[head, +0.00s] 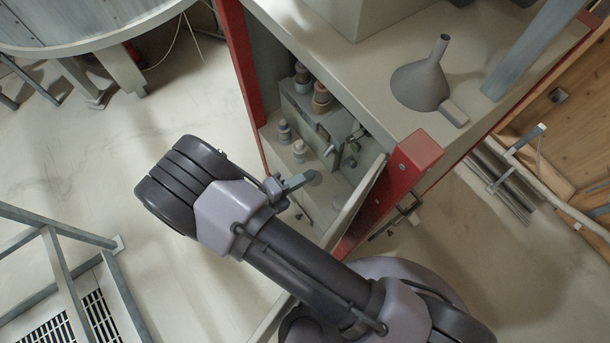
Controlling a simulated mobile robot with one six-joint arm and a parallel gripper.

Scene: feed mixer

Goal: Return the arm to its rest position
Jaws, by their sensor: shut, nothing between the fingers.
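My arm (300,265) reaches up from the bottom right of the head view, with its thick dark joint at the upper left end. My gripper (293,184) shows as a small grey piece just right of the pale arm link, partly hidden by it. It is shut and holds nothing. It is in front of the open red-framed cabinet; whether it touches anything there I cannot tell.
The cabinet holds a grey box (318,120) with bottles and fittings. A grey funnel (422,82) stands on the cabinet top. A red post (388,192) is close right of my arm. Metal railing (62,260) stands at lower left. Floor (90,165) at left is clear.

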